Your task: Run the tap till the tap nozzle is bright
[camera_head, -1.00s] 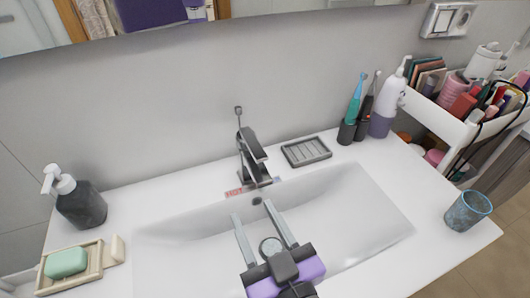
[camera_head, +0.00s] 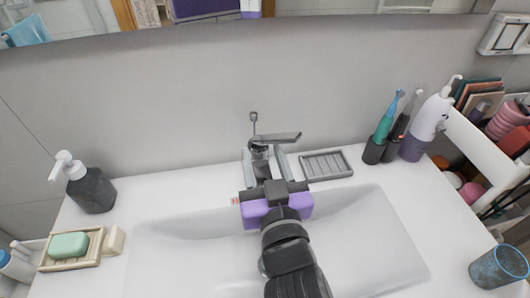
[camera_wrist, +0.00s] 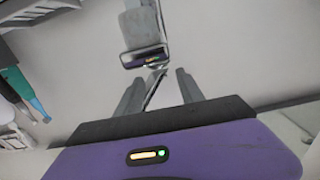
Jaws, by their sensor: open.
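The grey metal tap (camera_head: 259,158) stands at the back of the white sink (camera_head: 375,230). Its flat lever (camera_head: 284,137) points to the right in the head view. My gripper (camera_head: 264,154) is open, with one finger on each side of the tap body. I cannot tell whether the fingers touch it. In the wrist view, the tap (camera_wrist: 143,55) lies just beyond my open fingers (camera_wrist: 159,82), and its shiny face reflects purple. My gripper hides the tap's lower front and nozzle in the head view. No water is visible.
A grey soap rack (camera_head: 326,165) lies right of the tap. Toothbrushes (camera_head: 385,130) and a white-purple pump bottle (camera_head: 425,125) stand further right. A dark dispenser (camera_head: 91,190) and a green soap (camera_head: 69,246) are at left. A blue cup (camera_head: 499,267) stands at front right.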

